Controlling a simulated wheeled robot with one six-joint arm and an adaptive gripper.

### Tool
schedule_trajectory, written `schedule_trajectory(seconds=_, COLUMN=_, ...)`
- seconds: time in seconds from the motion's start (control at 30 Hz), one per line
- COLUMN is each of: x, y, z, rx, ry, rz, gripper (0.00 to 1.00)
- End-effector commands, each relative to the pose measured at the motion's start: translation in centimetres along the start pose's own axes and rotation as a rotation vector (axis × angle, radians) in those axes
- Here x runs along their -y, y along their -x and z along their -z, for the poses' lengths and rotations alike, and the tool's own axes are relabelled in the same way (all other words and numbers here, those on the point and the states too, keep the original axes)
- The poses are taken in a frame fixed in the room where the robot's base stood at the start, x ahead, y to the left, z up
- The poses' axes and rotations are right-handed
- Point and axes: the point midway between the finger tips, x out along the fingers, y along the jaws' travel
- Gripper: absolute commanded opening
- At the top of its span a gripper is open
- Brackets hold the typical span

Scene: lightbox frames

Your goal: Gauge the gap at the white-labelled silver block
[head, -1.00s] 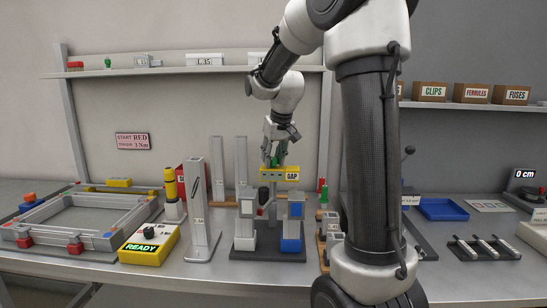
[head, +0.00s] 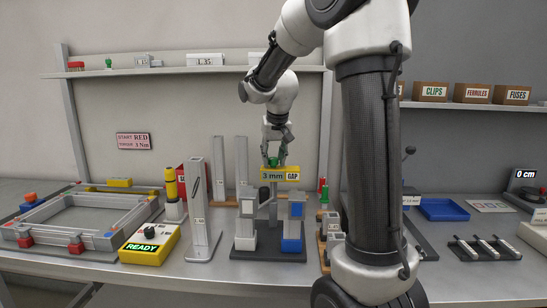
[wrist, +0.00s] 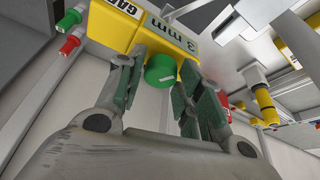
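The silver block with white label patches (head: 246,218) stands on the left of a dark base on the bench. The gauge is held above and between the two blocks. A grey strip (head: 273,205) shows below the gauge; I cannot tell whether it touches either block. The wrist view does not show the blocks clearly.
A slotted silver upright (head: 198,215) and a yellow READY box (head: 150,245) stand left of the blocks. Tall grey posts (head: 218,165) stand behind. A wooden-based fixture (head: 331,240) is close on the right, beside my arm's column.

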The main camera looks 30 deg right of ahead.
Motion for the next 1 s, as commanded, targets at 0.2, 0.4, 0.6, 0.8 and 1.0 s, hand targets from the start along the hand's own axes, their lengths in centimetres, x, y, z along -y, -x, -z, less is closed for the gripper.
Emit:
schedule_trajectory(seconds=0.2, x=0.0, y=0.0, z=0.0, rx=-0.001, ry=0.0, rz=0.0, gripper=0.52)
schedule_trajectory(seconds=0.4, x=0.0, y=0.3, z=0.1, rx=-0.001, ry=0.001, rz=0.0, gripper=0.52)
schedule_trajectory(seconds=0.6, x=0.0, y=3.5, z=0.1, rx=-0.005, ry=0.001, rz=0.001, gripper=0.52)
schedule_trajectory(seconds=0.8, x=0.1, y=8.1, z=0.1, rx=-0.005, ry=0.002, rz=0.002, gripper=0.52)
schedule_trajectory(seconds=1.0, x=0.0, y=11.1, z=0.1, rx=-0.002, ry=0.001, rz=0.001, gripper=0.52)
